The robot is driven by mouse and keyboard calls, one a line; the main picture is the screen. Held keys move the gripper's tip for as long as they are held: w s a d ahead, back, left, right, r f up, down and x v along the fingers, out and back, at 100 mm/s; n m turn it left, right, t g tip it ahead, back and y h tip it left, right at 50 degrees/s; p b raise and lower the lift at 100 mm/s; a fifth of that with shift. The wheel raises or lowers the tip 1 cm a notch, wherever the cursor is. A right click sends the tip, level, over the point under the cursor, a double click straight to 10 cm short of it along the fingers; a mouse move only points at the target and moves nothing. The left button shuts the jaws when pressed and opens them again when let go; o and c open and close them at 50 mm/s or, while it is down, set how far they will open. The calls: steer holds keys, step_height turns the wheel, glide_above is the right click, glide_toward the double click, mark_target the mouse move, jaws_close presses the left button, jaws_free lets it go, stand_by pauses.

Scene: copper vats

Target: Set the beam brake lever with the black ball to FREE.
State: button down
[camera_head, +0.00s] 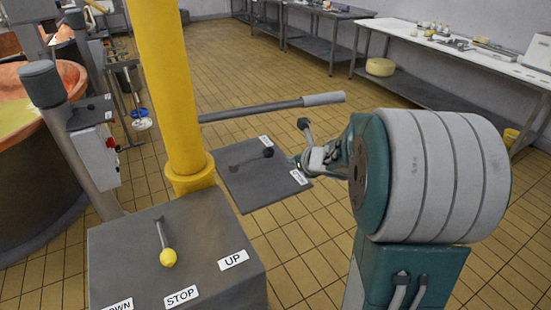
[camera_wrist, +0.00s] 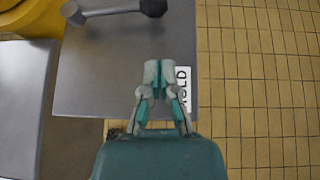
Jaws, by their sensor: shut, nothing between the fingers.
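The beam brake lever has a dark rod and a black ball (camera_head: 267,153). In the head view the ball is close to the back label (camera_head: 265,141), whose word I cannot read. In the wrist view the ball (camera_wrist: 153,7) is at the top edge. The HOLD label (camera_wrist: 183,88) is right of my fingers, partly covered. My gripper (camera_head: 296,164) is shut and empty, over the plate's right side near that label. In the wrist view its fingertips (camera_wrist: 158,70) are together, apart from the ball.
A yellow column (camera_head: 172,90) stands left of the plate, with a grey-ended bar (camera_head: 270,107) reaching right behind the plate. In front is a grey box (camera_head: 205,240) with a yellow-ball lever (camera_head: 168,257).

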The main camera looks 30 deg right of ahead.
mark_target(275, 166)
steer(key=shift+a+f, duration=0.15)
steer(key=shift+a, duration=0.1)
steer(key=x, duration=0.9)
steer(key=shift+w+a+f, duration=0.1)
steer(key=shift+w+f, duration=0.1)
steer(key=shift+w, duration=0.1)
steer(key=shift+w, duration=0.1)
steer(key=shift+w+n+y, duration=0.25)
steer(key=shift+n+y, duration=0.15)
